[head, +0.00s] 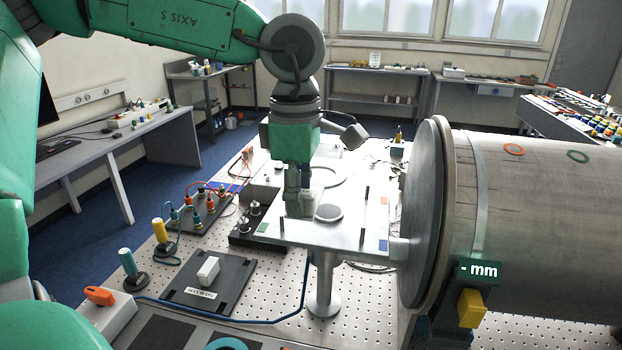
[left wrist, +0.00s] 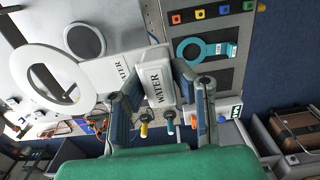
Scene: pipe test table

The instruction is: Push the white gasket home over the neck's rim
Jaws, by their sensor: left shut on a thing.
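My left gripper (head: 300,208) points down over the light plate (head: 270,228) on the bench. I cannot make out a neck's rim for certain. My right gripper is not in view.
A large metal pipe (head: 540,225) with a flanged end (head: 424,215) stands close on the right. Upright dark pins (head: 363,228) rise from the plate. A black pad (head: 190,305) with a white block (head: 208,270) and several cabled connectors lie to the left.

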